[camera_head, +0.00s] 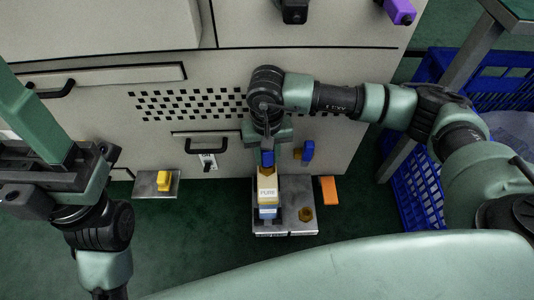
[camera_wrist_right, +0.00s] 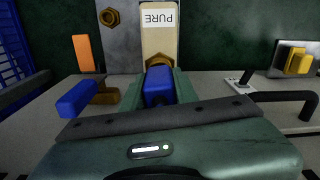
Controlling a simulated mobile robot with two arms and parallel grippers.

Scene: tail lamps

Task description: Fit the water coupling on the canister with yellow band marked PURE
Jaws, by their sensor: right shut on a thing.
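A canister (camera_head: 267,187) with a pale yellowish body and a PURE label stands on a metal base plate (camera_head: 271,230). Its label also shows in the right wrist view (camera_wrist_right: 160,20). My right gripper (camera_head: 267,146) is shut on a blue coupling (camera_wrist_right: 158,86), which also shows in the head view (camera_head: 267,159). The blue coupling is in line with the brass fitting (camera_head: 267,173) at the canister's top. I cannot tell whether they touch or are joined. My left gripper (camera_head: 28,192) is at the far left, away from the canister; its jaws are unclear.
A second blue part (camera_head: 308,151) sticks out from the cabinet front (camera_head: 225,75). A brass nut (camera_head: 306,214) sits on the base plate, with an orange block (camera_head: 328,190) to the right. A yellow part (camera_head: 164,181) sits on a plate at left. Blue crates (camera_head: 412,196) stand right.

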